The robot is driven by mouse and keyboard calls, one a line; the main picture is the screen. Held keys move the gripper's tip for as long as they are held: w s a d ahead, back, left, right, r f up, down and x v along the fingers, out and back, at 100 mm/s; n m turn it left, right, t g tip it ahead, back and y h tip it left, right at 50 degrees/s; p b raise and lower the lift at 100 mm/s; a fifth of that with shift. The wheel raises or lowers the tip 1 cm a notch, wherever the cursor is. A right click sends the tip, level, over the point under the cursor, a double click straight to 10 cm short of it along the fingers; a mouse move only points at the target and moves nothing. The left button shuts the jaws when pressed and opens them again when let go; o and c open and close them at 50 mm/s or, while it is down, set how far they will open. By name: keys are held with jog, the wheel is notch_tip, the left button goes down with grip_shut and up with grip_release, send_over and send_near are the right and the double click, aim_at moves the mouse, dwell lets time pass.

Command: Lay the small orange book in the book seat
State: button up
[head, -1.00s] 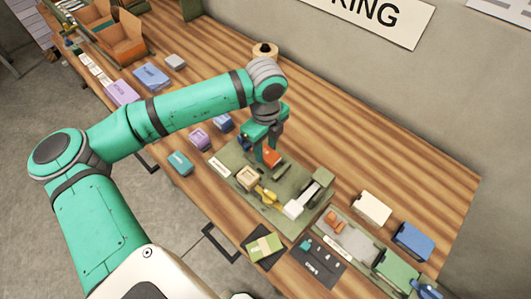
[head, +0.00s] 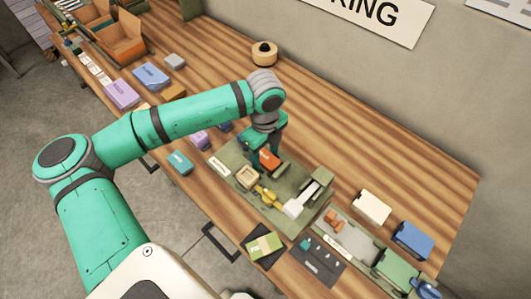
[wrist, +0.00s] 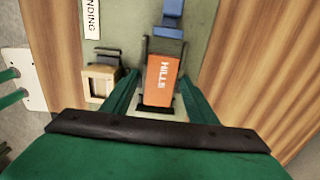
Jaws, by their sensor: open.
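The small orange book (wrist: 163,82), with white lettering on its cover, lies in the book seat (wrist: 145,52) on the green board. A dark edge and a pale part of the seat show at the book's near end; most of the seat is hidden beneath it. In the head view the book (head: 269,160) shows between my fingers. My gripper (wrist: 160,84) is open around the book, with a gap on each side. I cannot tell the height of my fingertips over the board.
A wooden box frame (wrist: 102,80) stands left of the book, and a blue part (wrist: 169,20) lies beyond it. On the green board are a yellow piece (head: 267,195) and a white-headed lever (head: 294,208). Bare wood lies right of the board.

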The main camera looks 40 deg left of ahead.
aim_at(265, 157)
notch_tip(265, 157, up, 12)
jog(key=shift+r, duration=0.2)
dwell(0.4)
dwell(0.5)
